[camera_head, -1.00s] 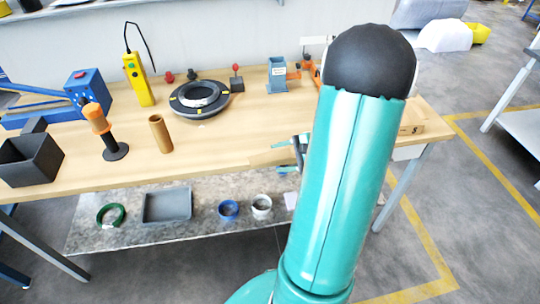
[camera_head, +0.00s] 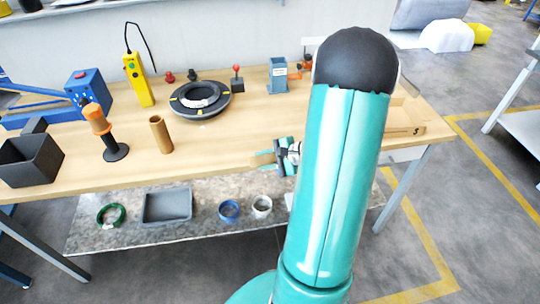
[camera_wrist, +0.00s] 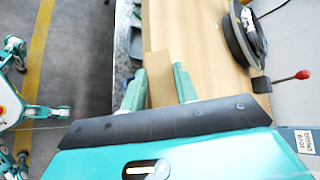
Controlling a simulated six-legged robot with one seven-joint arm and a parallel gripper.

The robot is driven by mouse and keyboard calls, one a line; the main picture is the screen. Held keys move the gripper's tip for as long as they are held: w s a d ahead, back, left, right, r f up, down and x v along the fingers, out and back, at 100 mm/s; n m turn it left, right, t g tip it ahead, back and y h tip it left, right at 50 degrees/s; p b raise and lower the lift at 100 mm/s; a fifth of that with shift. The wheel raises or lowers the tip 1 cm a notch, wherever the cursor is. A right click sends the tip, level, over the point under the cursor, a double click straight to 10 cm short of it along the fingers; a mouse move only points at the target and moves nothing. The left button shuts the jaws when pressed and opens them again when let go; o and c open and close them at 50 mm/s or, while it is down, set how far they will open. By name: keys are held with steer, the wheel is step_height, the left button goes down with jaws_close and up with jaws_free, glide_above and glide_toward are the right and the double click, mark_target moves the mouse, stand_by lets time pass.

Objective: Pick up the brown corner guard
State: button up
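The brown corner guard (camera_wrist: 158,78) shows in the wrist view between the two teal fingers of my gripper (camera_wrist: 160,84). Its far end reaches past the fingertips. In the head view the corner guard (camera_head: 263,160) is a small tan piece at the table's front edge, left of my gripper (camera_head: 277,156). My arm hides part of the wrist there. The fingers stand one on each side of the guard, very close to it. I cannot tell whether they press on it.
The wooden table (camera_head: 215,152) holds a black ring (camera_head: 182,106), a brown tube (camera_head: 160,134), an orange-handled tool (camera_head: 104,131), a dark bin (camera_head: 30,160) and a blue-grey holder (camera_head: 278,75). A lower shelf (camera_head: 185,235) carries a grey tray (camera_head: 167,206) and several coils.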

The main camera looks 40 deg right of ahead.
steer(key=shift+c, duration=0.9)
steer(key=shift+r, duration=0.15)
